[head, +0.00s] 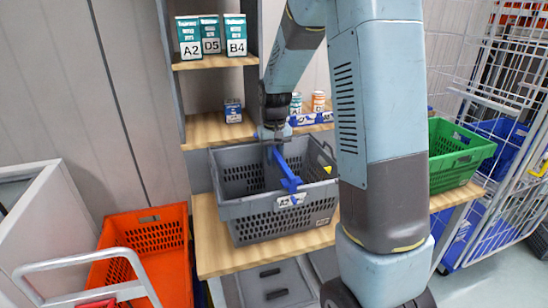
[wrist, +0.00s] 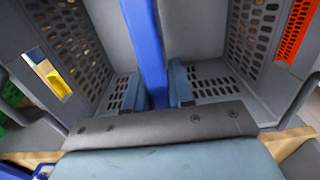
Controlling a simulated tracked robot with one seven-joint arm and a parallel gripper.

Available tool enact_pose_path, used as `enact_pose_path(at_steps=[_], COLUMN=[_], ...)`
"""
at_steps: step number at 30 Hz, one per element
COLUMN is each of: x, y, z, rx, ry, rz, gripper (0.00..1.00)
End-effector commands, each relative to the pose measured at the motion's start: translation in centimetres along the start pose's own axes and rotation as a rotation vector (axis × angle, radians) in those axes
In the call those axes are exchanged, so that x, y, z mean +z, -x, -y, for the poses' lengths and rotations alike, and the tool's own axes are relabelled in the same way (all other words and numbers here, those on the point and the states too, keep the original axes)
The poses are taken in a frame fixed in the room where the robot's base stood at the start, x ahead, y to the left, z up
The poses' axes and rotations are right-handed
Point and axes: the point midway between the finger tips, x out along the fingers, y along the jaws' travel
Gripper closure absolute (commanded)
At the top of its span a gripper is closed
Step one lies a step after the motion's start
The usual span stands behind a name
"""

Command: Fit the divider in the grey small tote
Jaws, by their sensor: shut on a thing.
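The blue divider (head: 289,177) is at the grey small tote (head: 260,226), which stands on the wooden bench in the head view. My gripper (head: 274,146) is over the tote's far side and shut on the divider. In the wrist view my two fingers (wrist: 158,88) clasp the divider (wrist: 146,40), which runs away between the tote's perforated walls (wrist: 215,30). The divider's near end shows by the tote's front rim, above the A2 label. I cannot tell how deep it sits or whether it is in any slot. Its lower part is hidden.
An orange tote (head: 158,236) stands low at the left, and a green tote (head: 452,152) is on the bench at the right. Shelves behind hold boxes (head: 236,36) and small cans (head: 318,100). My arm hides the bench's middle right.

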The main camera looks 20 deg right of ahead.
Motion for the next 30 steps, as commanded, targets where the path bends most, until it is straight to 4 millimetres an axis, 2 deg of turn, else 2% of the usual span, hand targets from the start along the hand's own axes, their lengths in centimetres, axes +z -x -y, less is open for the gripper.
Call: enact_pose_path(at_steps=[19,20,27,30], x=[0.0,0.0,0.0,0.0], y=[-1.1,-1.1,-1.1,-1.1], z=[-0.1,-0.1,-0.1,-0.1], rx=[0.0,0.0,0.0,0.0], ry=[0.0,0.0,-0.001,-0.001], rz=[0.0,0.0,0.0,0.0], gripper=[1.0,0.74,0.51,0.51])
